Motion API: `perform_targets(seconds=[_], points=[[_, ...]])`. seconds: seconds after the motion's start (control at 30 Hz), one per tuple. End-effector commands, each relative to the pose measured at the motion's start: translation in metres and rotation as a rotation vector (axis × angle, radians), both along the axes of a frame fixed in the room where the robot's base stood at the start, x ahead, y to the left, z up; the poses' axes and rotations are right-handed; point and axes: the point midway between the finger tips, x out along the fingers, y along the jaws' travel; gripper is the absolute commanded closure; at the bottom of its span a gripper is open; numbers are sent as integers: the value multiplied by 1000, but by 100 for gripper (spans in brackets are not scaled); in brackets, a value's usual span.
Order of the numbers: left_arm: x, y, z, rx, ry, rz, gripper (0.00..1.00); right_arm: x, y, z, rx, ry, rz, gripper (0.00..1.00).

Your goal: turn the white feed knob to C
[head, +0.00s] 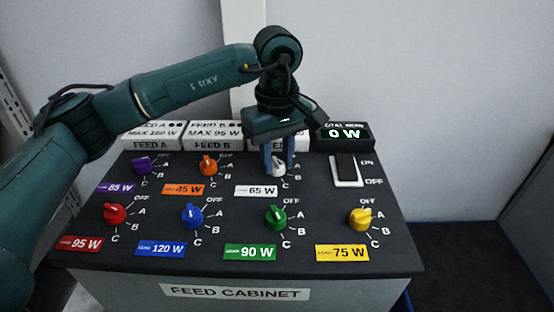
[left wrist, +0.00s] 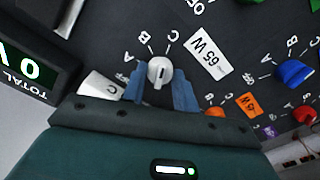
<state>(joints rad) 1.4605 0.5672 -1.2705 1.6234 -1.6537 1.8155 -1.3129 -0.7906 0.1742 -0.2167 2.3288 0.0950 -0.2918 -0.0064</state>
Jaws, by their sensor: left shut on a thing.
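The white feed knob (head: 277,169) is in the back row of the cabinet's dark top, above a white 65 W label (head: 256,191). My left gripper (head: 279,156) comes down on it from above, its blue fingers shut on the knob from two sides. In the left wrist view the white knob (left wrist: 159,70) sits between the blue fingertips (left wrist: 160,86). The marks A, B and C fan out around it; the OFF mark is partly hidden by a finger. I cannot tell for certain which mark the pointer faces. My right gripper is not in view.
Purple (head: 142,165) and orange (head: 208,165) knobs stand left of the white one. Red (head: 115,214), blue (head: 193,215), green (head: 276,217) and yellow (head: 360,218) knobs stand in front. A display (head: 343,134) reads 0 W. A rocker switch (head: 346,170) is at the right.

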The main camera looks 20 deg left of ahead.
Motion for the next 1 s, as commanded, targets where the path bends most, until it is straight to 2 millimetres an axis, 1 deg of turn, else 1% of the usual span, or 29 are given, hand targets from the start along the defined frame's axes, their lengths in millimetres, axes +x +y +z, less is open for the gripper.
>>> perform_targets(seconds=[0.13, 0.3, 0.83, 0.87, 1.0], points=[[0, 0, 0, -2, -2, -69, 94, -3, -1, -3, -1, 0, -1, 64], [0, 0, 1, -2, -2, -118, 94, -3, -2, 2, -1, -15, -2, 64], [0, 0, 1, -1, -3, -141, 94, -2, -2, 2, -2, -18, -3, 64], [0, 0, 1, -1, -3, -141, 69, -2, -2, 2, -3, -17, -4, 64], [0, 0, 1, -1, -2, -141, 58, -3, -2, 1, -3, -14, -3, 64]])
